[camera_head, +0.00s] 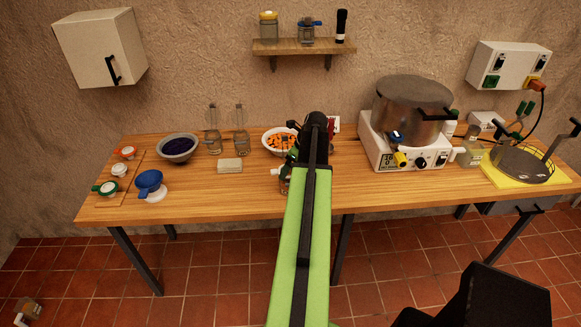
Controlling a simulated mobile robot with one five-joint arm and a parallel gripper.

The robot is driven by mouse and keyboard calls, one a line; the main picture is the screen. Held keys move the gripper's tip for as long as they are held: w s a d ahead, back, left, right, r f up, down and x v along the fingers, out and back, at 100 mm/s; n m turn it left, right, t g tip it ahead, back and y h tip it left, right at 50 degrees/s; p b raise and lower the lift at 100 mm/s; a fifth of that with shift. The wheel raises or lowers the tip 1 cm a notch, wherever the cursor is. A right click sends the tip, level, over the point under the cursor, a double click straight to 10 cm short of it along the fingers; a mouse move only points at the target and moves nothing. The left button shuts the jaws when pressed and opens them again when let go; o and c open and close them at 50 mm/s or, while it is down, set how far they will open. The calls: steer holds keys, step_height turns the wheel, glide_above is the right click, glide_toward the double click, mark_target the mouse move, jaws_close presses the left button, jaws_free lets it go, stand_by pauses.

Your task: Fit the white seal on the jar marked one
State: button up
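Three small seals lie on a wooden board at the table's left end: an orange one (125,152), a white one (119,170) and a green one (106,188). Two clear glass jars stand behind the table's middle left, a left one (213,143) and a right one (241,142). Another jar-like thing with green on it (285,186) is partly hidden by my arm. I cannot read any number on the jars. My green arm reaches over the table; its dark end (316,124) hides my gripper's fingers, so I cannot tell if they hold anything.
A dark-filled bowl (178,148), a blue funnel (150,183), a pale folded cloth (230,166) and a bowl of orange pieces (279,141) stand near. A large pot (411,110) sits on a heater at right. The front table strip (215,199) is clear.

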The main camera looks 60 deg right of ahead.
steer(key=shift+o, duration=0.9)
steer(key=shift+r, duration=0.1)
steer(key=p+v, duration=1.6)
steer(key=v, duration=0.1)
steer(key=shift+r, duration=0.15)
